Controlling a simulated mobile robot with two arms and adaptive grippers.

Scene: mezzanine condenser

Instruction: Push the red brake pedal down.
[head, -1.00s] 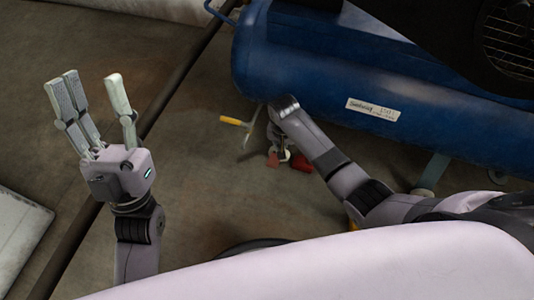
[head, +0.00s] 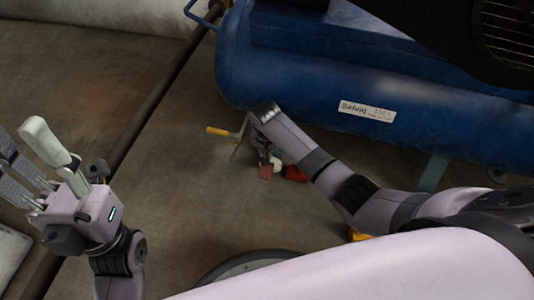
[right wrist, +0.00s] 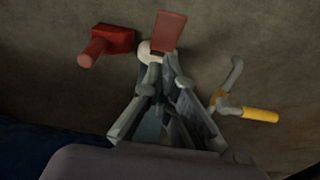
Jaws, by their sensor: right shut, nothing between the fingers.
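The red brake pedal is a flat, dull red pad (right wrist: 169,31) in the right wrist view, beside a pale round part (right wrist: 148,52). In the head view the pad (head: 265,172) shows small, just below my right gripper (head: 264,152). My right gripper is shut and empty, pointing down. In the right wrist view its fingertips (right wrist: 166,80) are close to the pad's near end; I cannot tell whether they touch. My left gripper (head: 20,135) is open and empty at the far left of the head view, partly cut off, far from the pedal.
A bright red block with a round stub (right wrist: 107,42) lies beside the pedal. A grey lever with a yellow grip (right wrist: 260,114) is on the other side. The blue tank (head: 330,75) stands behind my right arm. A dark pipe (head: 150,110) crosses the floor, which is otherwise largely bare.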

